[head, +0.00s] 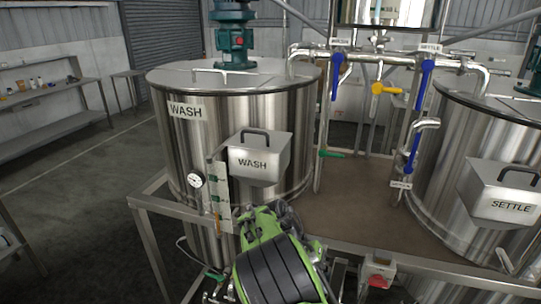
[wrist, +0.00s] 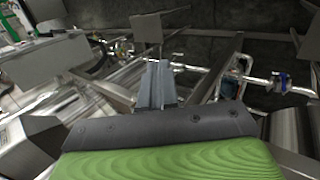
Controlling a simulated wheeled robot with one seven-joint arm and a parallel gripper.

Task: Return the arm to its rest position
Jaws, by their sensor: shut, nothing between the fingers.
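My arm shows in the head view as a green and black link at the bottom centre, in front of the WASH tank (head: 240,120). The arm hides part of the frame and pipes below the tank. My gripper shows in the wrist view (wrist: 157,85) as grey fingers held together, with nothing between them. It points out over metal frame bars and pipes, apart from them as far as I can tell. In the head view the gripper itself is hidden behind the arm.
The SETTLE tank (head: 460,160) stands at the right. A metal frame rail (head: 165,204) runs under the WASH tank. Open floor (head: 75,170) lies at the left, before a bench (head: 60,122).

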